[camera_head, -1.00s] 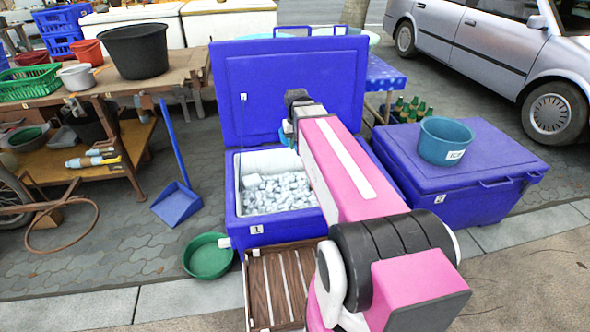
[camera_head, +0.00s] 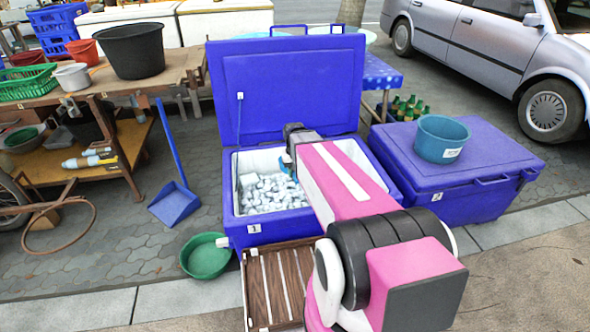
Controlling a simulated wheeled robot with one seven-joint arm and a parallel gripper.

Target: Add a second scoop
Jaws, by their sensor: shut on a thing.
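The open blue ice chest (camera_head: 232,219), labelled 1, stands in the middle with white-grey ice lumps (camera_head: 270,192) inside. Its lid (camera_head: 285,88) is raised at the back. My pink arm reaches over the chest from the front right, and its dark far end is over the chest's opening. A small blue part shows at that end, but I cannot tell what it is. The gripper's fingers and anything in them are hidden behind the arm. No scoop can be made out. A teal basin (camera_head: 443,140) stands on the closed blue chest (camera_head: 480,180), labelled 2, at the right.
A wooden slatted crate (camera_head: 262,285) is in front of the open chest. A green bowl (camera_head: 206,258) and a blue dustpan (camera_head: 175,203) are on the paving to its left. A wooden stall table (camera_head: 185,65) with tubs stands at left. Green bottles (camera_head: 408,106) and a parked car (camera_head: 480,45) are behind.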

